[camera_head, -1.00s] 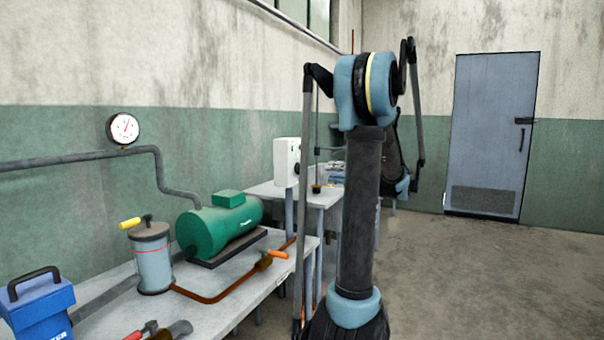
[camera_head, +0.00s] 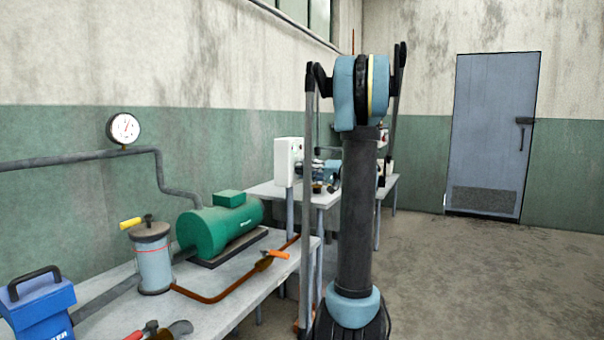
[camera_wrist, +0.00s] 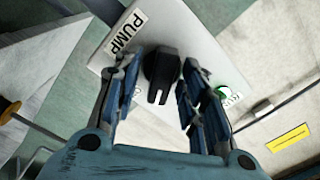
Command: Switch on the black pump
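A white box (camera_head: 288,161) stands at the near end of the far table. In the wrist view its white face (camera_wrist: 95,55) carries a PUMP label (camera_wrist: 127,31), a black rotary knob (camera_wrist: 161,72) and a green mark (camera_wrist: 229,91) with partly hidden lettering. My gripper (camera_wrist: 163,66) is open, with one finger on each side of the knob. I cannot tell whether the fingers touch it. In the head view my gripper (camera_head: 316,172) is just right of the box, partly small and blurred. A green motor-like pump (camera_head: 215,228) sits on the near bench; I see no clearly black pump.
The near bench (camera_head: 225,310) holds a grey canister (camera_head: 153,262), a blue toolbox (camera_head: 40,306), a copper pipe (camera_head: 225,291) and an orange-handled valve (camera_head: 275,256). A gauge (camera_head: 124,129) is on the wall. Open floor (camera_head: 450,285) lies to the right, before a grey door (camera_head: 490,130).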

